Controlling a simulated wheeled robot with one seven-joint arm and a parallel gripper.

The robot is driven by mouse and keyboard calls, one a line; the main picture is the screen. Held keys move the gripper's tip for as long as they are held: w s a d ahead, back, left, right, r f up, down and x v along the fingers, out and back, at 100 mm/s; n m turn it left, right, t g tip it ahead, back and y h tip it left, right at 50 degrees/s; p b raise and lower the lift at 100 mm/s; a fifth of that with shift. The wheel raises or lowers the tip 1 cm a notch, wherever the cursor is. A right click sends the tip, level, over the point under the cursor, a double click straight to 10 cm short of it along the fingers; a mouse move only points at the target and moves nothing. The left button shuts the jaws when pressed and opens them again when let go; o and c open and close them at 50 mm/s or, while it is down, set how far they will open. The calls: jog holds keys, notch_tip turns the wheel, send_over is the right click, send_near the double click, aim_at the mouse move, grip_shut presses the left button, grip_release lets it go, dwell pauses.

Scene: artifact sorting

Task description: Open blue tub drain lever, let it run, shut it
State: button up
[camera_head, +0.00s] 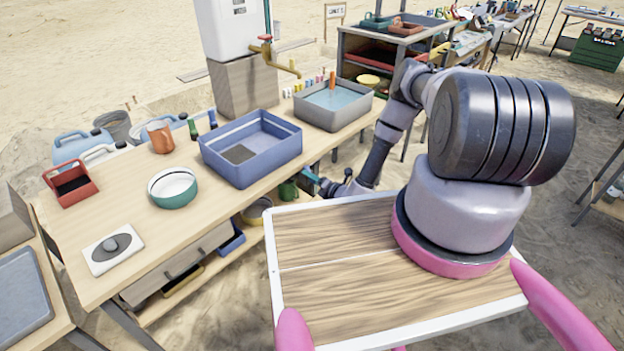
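The blue tub (209,157) stands on the wooden table, near its front edge. A dark square patch shows on its floor; I cannot tell how much water is in it. My gripper (318,186) is small and dark in this view, just off the table's front edge, to the right of the tub's near corner. A small teal part shows at its tip; I cannot tell whether it is the drain lever or part of the gripper. The fingers are too small to read as open or shut. No drain lever can be made out clearly.
A grey tub of water (333,98) with an orange item stands to the right. A brass tap (285,68) hangs from a white tank (228,28) behind. A green can hangs below the edge.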

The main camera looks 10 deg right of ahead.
jog(key=shift+s, duration=0.1)
jog(key=v, duration=1)
jog(key=shift+s, duration=0.25)
jog(key=shift+d, duration=0.15)
jog(key=shift+c, duration=0.4)
